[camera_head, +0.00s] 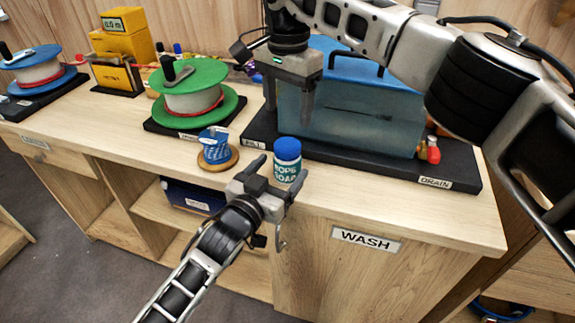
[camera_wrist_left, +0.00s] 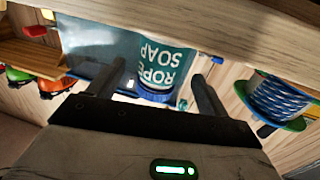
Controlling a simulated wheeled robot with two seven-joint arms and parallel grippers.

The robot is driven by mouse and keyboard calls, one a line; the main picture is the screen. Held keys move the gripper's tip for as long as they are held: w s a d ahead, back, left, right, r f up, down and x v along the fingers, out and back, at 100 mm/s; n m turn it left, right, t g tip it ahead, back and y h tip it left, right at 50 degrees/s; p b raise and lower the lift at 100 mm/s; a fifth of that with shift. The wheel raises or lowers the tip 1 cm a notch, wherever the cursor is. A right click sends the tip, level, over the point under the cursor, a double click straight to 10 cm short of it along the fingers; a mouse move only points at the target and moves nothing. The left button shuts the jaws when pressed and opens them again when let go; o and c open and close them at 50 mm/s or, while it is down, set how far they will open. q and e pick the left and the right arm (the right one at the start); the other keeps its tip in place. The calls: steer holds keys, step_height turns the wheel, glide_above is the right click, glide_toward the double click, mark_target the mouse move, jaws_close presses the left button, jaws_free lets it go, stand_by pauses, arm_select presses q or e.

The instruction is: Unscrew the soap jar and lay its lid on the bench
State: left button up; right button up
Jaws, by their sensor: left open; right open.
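The soap jar (camera_head: 287,172) stands upright at the bench's front edge, with a teal "ROPE SOAP" label and its blue lid (camera_head: 288,148) on top. My left gripper (camera_head: 279,170) is open, low at the jar's front. In the left wrist view the jar (camera_wrist_left: 160,55) and lid (camera_wrist_left: 157,97) appear upside down between the open fingers (camera_wrist_left: 158,72), with gaps on both sides; contact is not visible. My right gripper (camera_head: 289,112) is open and empty, fingers pointing down, above and behind the lid. The wooden bench (camera_head: 345,205) has bare top right of the jar.
A blue-lidded wash tank (camera_head: 350,125) on a black tray (camera_head: 400,172) stands behind the jar. A small blue rope spool (camera_head: 215,147) on a wooden disc is left of it. A green reel (camera_head: 192,88) stands farther back. Red bottles (camera_head: 431,150) sit at the tray's right.

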arm_select(q)
steer(key=shift+x, duration=2.65)
